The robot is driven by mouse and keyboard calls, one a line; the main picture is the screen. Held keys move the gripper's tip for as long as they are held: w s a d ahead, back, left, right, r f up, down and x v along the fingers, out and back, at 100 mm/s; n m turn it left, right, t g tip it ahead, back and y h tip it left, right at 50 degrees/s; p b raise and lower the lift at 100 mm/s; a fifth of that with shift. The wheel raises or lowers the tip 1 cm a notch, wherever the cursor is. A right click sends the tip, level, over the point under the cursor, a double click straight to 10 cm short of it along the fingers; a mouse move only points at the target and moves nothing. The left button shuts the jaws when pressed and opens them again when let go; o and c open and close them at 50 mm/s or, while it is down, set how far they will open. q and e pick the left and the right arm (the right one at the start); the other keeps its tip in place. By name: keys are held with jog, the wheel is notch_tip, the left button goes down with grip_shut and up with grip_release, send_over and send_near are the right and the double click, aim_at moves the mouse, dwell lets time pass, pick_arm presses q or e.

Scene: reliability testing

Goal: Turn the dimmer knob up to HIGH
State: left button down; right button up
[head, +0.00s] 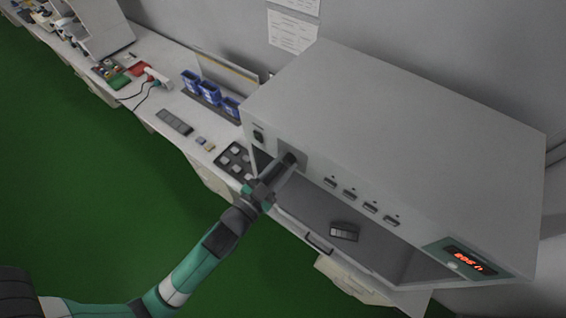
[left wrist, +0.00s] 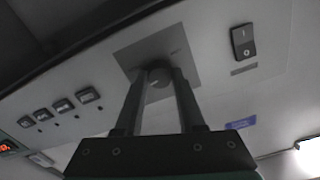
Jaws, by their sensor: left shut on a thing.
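The dimmer knob (left wrist: 159,80) is a dark round knob on a grey square plate in the left wrist view, on the front of a large grey cabinet (head: 400,110). My left gripper (left wrist: 160,75) has its two fingers on either side of the knob and is shut on it. In the head view my left gripper (head: 283,165) reaches the upper left of the cabinet front and hides most of the knob. The knob's setting and any HIGH mark cannot be read. My right gripper is in neither view.
A rocker switch (left wrist: 243,42) sits beside the knob plate. Several small switches (head: 350,194) and a red display (head: 465,258) are along the front. Below, the open bay (head: 375,245) holds a small dark block (head: 344,232). Blue bins (head: 208,90) stand on the bench.

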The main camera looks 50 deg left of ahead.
pick_arm(q)
jog(key=m+p, duration=0.1)
jog(key=m, duration=0.3)
jog(key=shift+r+m, duration=0.1)
jog(key=shift+m, duration=0.2)
jog(key=shift+m+p, duration=0.7)
jog(key=shift+m, duration=1.2)
jog(key=c, duration=0.5)
grip_release()
